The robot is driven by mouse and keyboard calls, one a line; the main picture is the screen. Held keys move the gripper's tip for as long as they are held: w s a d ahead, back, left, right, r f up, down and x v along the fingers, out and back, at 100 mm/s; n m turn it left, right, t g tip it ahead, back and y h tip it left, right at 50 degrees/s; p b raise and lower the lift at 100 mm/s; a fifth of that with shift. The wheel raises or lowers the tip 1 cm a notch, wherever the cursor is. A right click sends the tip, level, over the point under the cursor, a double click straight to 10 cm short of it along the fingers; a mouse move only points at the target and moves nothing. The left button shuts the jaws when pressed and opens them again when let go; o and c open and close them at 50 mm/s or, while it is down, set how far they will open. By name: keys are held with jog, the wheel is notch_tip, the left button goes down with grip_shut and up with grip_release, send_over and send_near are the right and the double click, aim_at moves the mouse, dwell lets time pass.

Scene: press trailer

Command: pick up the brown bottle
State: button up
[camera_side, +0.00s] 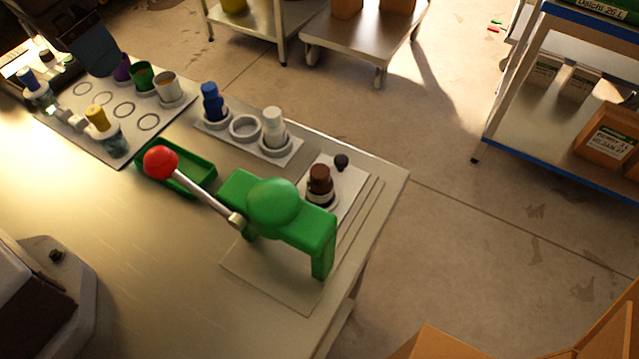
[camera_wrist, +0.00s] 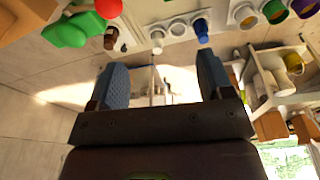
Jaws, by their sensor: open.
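The brown bottle (camera_side: 320,181) stands upright in a round holder on a small pale plate near the table's right end, just behind the green press (camera_side: 273,208). It also shows small at the upper left of the wrist view (camera_wrist: 111,37), outside my fingers. My gripper (camera_wrist: 163,78) is open, with two blue-grey fingers apart and nothing between them but distant background. In the side view, a dark blue-grey piece at the upper left seems to be part of my gripper, far from the bottle.
The press's lever with a red ball (camera_side: 161,162) points left over a green tray (camera_side: 190,168). A rack holds a blue bottle (camera_side: 212,102) and a white bottle (camera_side: 273,128), with an empty ring between. A small black knob (camera_side: 341,161) is beside the brown bottle.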

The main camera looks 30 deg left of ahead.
jog(key=w+d+f+n+g, duration=0.25)
jog(key=w+d+f, duration=0.35)
jog(key=d, duration=0.3)
jog(key=n, duration=1.3)
send_near(320, 170)
jog(key=shift+s+d+t+y, duration=0.1)
jog(key=shift+d+t+y, duration=0.15)
jog(key=shift+y, duration=0.05)
jog(key=shift+n, duration=0.25)
notch_tip(320, 170, down, 13)
jog(key=shift+s+r, duration=0.1)
jog(key=shift+s, duration=0.05)
jog(key=c, duration=1.2)
